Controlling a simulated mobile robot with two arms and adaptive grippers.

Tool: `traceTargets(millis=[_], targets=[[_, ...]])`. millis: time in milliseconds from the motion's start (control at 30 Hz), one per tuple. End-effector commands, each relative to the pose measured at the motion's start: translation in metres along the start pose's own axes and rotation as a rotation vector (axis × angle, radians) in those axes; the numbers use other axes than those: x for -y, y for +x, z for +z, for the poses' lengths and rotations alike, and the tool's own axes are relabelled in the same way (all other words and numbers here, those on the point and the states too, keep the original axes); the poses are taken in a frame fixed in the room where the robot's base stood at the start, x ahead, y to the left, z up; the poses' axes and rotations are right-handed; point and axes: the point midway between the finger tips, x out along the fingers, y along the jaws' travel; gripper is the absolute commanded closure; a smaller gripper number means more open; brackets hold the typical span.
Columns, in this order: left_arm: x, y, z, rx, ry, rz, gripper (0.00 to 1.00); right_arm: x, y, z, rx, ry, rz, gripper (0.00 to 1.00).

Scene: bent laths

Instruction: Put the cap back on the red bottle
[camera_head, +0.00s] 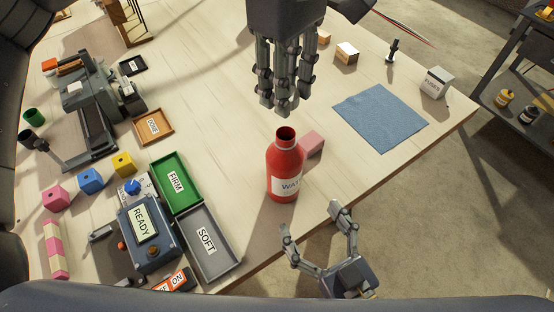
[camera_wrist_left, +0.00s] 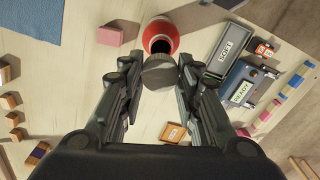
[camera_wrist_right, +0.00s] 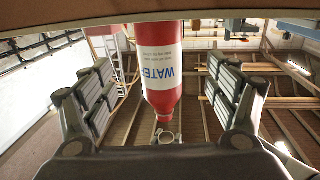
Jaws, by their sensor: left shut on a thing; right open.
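The red bottle (camera_head: 284,170) stands upright and open near the table's front edge, with a white WATER label. Its dark mouth shows in the left wrist view (camera_wrist_left: 161,44). My left gripper (camera_head: 284,108) points down above and slightly behind the bottle. It is shut on the grey round cap (camera_wrist_left: 158,72), which is apart from the bottle's mouth; fingers mostly hide the cap in the head view. My right gripper (camera_head: 312,222) is open and empty, off the table's front edge. Its fingers are apart from the bottle, which shows between them in the right wrist view (camera_wrist_right: 161,70).
A pink block (camera_head: 313,144) stands close behind the bottle to the right. A blue cloth (camera_head: 381,118) lies further right. The grey SOFT tray (camera_head: 208,240), green FIRM tray (camera_head: 176,183) and READY device (camera_head: 147,232) are on the left. Table between cloth and bottle is mostly clear.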

Motion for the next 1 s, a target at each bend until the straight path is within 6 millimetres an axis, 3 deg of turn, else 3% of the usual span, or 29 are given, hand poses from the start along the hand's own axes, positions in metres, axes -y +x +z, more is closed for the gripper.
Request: traceTargets(millis=[433,1000], targets=[[0.0,0.0,0.0,0.001,0.001,0.0,0.76,0.0,0.01,0.0,-0.003,-0.001,-0.002,0.19],[0.0,0.0,0.0,0.0,0.001,0.0,0.76,0.0,0.083,0.0,-0.003,-0.003,-0.002,0.19]])
